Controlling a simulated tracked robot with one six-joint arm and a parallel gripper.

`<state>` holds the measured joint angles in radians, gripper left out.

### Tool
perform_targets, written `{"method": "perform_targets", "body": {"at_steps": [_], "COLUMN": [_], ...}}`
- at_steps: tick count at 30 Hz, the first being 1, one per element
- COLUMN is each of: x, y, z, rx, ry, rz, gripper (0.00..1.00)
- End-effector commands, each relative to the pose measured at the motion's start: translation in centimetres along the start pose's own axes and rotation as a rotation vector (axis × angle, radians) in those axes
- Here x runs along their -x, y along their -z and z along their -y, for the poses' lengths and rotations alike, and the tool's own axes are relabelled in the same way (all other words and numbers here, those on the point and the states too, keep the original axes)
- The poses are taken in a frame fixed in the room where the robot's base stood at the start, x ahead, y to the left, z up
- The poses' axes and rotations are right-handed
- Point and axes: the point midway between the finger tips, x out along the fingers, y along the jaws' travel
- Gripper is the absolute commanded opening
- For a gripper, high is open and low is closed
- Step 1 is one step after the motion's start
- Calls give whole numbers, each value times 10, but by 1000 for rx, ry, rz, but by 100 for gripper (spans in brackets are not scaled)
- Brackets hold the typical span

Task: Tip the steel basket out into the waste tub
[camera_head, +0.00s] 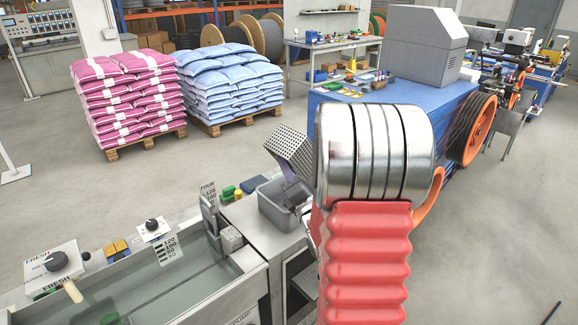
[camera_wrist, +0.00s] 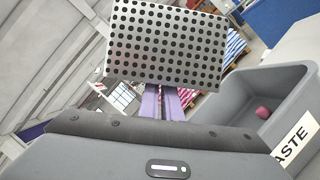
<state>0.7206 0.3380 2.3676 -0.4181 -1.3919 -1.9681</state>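The steel basket (camera_head: 288,150), a box of perforated metal, is in the air and tilted, just above and behind the grey waste tub (camera_head: 281,217) in the head view. In the wrist view the basket (camera_wrist: 167,45) fills the top middle, and its holed side faces me. Its open side and contents are hidden. My gripper (camera_wrist: 161,102) has two purple fingers close together at the basket's lower edge, and they appear shut on it. The grip itself is partly hidden. The waste tub (camera_wrist: 291,104), labelled "WASTE", is at the right with a small pink piece (camera_wrist: 262,112) inside.
The tub stands on a grey bench beside a water trough (camera_head: 165,285). Small green and yellow items (camera_head: 228,191) and a blue one (camera_head: 254,183) lie behind it. A blue machine (camera_head: 325,100) stands to the right. Sack pallets (camera_head: 126,100) are at the back left.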

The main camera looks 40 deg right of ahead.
Motion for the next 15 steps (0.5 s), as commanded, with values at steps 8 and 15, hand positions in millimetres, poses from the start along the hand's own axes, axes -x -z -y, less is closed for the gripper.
{"method": "perform_targets", "body": {"at_steps": [8,15], "x": [-4,-4], "y": [-10,-9], "z": [-16,-14], "rx": [1,0], "ry": [-2,-1], "rz": [1,0], "gripper": [0,0]}}
